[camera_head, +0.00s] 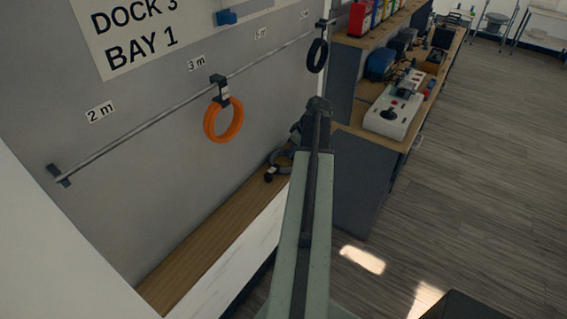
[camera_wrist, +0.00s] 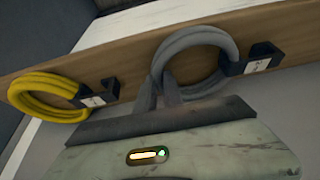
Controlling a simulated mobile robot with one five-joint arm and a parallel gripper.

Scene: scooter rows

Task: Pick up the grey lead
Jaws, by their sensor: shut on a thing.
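The grey lead (camera_wrist: 200,38) is a coiled ring with a black labelled clip at its right side in the wrist view. It lies over the wooden shelf board. My gripper (camera_wrist: 160,90) is shut on the left edge of the coil. In the head view the grey lead (camera_head: 281,157) shows just left of my arm, low over the wooden ledge, with a dark end hanging at its lower left. My gripper is mostly hidden there behind my wrist. I cannot tell whether the coil is clear of the shelf.
A yellow lead (camera_wrist: 45,97) with its own black clip lies left of the grey one. An orange lead (camera_head: 223,135) and a black lead (camera_head: 317,55) hang from the wall rail. A cluttered workbench (camera_head: 358,165) stands right of my arm.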

